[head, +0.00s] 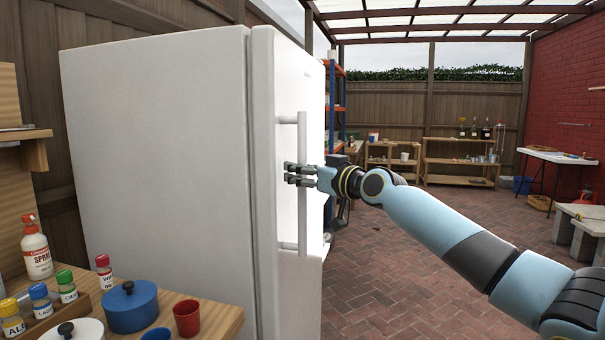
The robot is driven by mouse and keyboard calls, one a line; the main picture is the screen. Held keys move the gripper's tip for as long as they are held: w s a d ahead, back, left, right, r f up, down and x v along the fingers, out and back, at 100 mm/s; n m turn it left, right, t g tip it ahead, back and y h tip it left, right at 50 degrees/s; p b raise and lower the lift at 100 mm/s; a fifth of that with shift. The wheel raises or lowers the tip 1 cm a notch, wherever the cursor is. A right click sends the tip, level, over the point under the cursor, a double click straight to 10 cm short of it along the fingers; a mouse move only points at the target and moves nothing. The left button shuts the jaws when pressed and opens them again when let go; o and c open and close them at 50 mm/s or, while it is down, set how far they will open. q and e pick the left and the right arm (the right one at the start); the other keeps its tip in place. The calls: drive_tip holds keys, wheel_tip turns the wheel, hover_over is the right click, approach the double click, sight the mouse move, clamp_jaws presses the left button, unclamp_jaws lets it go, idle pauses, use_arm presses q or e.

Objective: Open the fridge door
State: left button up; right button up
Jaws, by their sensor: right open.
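The white fridge (160,170) stands upright at the left centre of the head view, and its door (264,90) looks shut. A long vertical grey bar handle (302,215) is fixed to the door front. My right gripper (288,174) reaches in from the right, level with the middle of the handle. Its fingers are open and lie at the handle bar, one above the other. I cannot tell whether they touch it. My left gripper is not in view.
A wooden counter at the lower left holds a spray bottle (36,248), a blue pot (130,306), a red cup (187,318) and several small bottles. Shelves and a white table (556,156) stand further back. The brick floor (400,270) right of the fridge is mostly clear.

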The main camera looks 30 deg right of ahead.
clamp_jaws()
drive_tip(key=shift+w+f, duration=0.1)
drive_tip(key=shift+f, duration=0.1)
idle(0.3)
